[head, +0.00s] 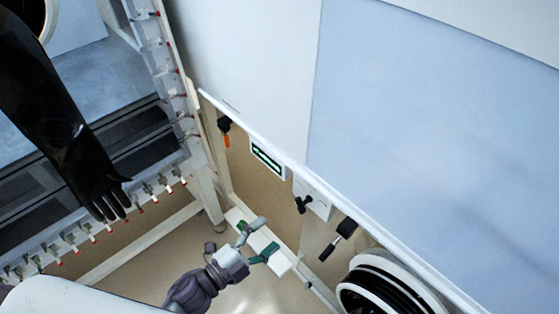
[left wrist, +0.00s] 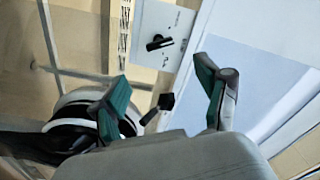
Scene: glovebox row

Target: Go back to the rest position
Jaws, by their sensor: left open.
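My left gripper (head: 257,240) is in the lower middle of the head view, with grey links and green finger pads. Its fingers are spread apart with nothing between them. In the left wrist view the two fingers of my left gripper (left wrist: 168,98) also stand apart and empty. Beyond them is a white panel with a black knob. My right gripper shows in neither view.
A glovebox with a black glove (head: 70,140) hanging out stands at the left. A white and blue-grey cabinet panel (head: 430,130) fills the right. Black handles (head: 339,238) stick out under its edge. A white-rimmed round port (head: 385,285) is at lower right. Tan floor (head: 165,260) shows between.

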